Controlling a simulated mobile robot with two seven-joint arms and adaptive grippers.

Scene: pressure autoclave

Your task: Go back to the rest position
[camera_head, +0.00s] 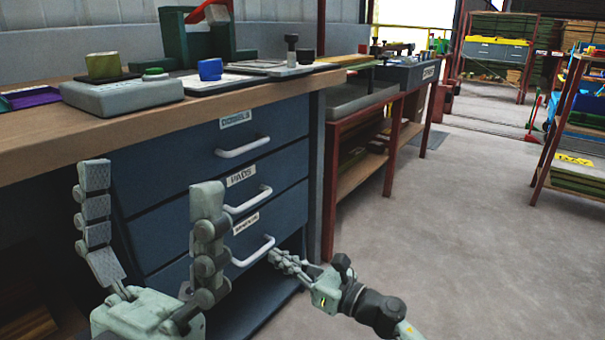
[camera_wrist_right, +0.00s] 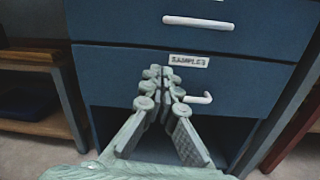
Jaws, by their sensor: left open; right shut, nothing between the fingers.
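My left gripper (camera_head: 150,183) is open and empty, fingers pointing up, in front of the blue drawer cabinet (camera_head: 168,165) at the lower left of the head view. My right gripper (camera_head: 277,258) is shut with nothing in it, low beside the lowest drawer's white handle (camera_head: 256,252). In the right wrist view, its fingers (camera_wrist_right: 155,73) meet in front of the lowest drawer, just left of its handle (camera_wrist_right: 200,98). I cannot tell whether they touch the drawer front. The drawers look shut.
A wooden bench top (camera_head: 40,140) above the drawers carries a grey block (camera_head: 122,98), a blue knob (camera_head: 210,69) and a green press (camera_head: 185,40). A red-framed table (camera_head: 355,110) stands beyond. The concrete floor (camera_head: 450,230) at right is clear up to a rack (camera_head: 570,130).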

